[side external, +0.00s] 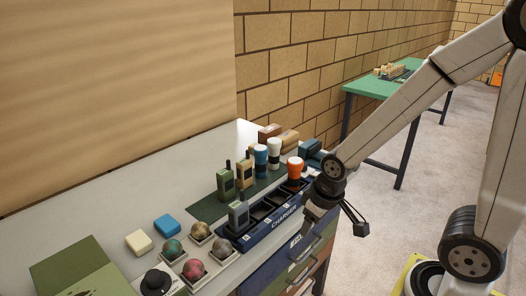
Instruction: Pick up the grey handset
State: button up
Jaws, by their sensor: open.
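The grey handset (238,214) stands upright in the near-left end of the dark blue charger rack (272,229), with its short antenna up. The other slots in the middle of the rack look empty. An orange-topped item (295,168) stands at the rack's far end. My gripper (299,256) is open and points down, in front of the rack on its right side, apart from the handset. It appears over or beside the bench's front edge; its height is hard to tell. The fingers are small and partly blend with the drawers behind.
A green handset (226,184) and a tan handset (244,173) stand behind the rack, beside blue-topped (260,160) and white-topped (274,152) items. Several balls (193,269) sit in holders at the near left. Blue (167,224) and cream (139,242) blocks lie behind them.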

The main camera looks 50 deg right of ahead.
jog(key=m+t+y, duration=0.5)
jog(key=m+y, duration=1.1)
jog(key=m, duration=0.7)
send_near(243, 200)
jog(key=shift+w+a+r, duration=0.2)
jog(key=shift+w+a, duration=0.05)
jog(key=shift+a, duration=0.3)
jog(key=shift+w+a+r, duration=0.15)
jog(key=shift+w+a, duration=0.1)
jog(key=shift+a, duration=0.3)
jog(key=shift+t, duration=0.3)
jog(key=shift+w+x, duration=0.1)
jog(key=shift+x, duration=1.75)
jog(key=shift+w+x, duration=0.15)
jog(key=shift+x, duration=1.75)
jog(key=shift+d, duration=0.1)
grip_shut()
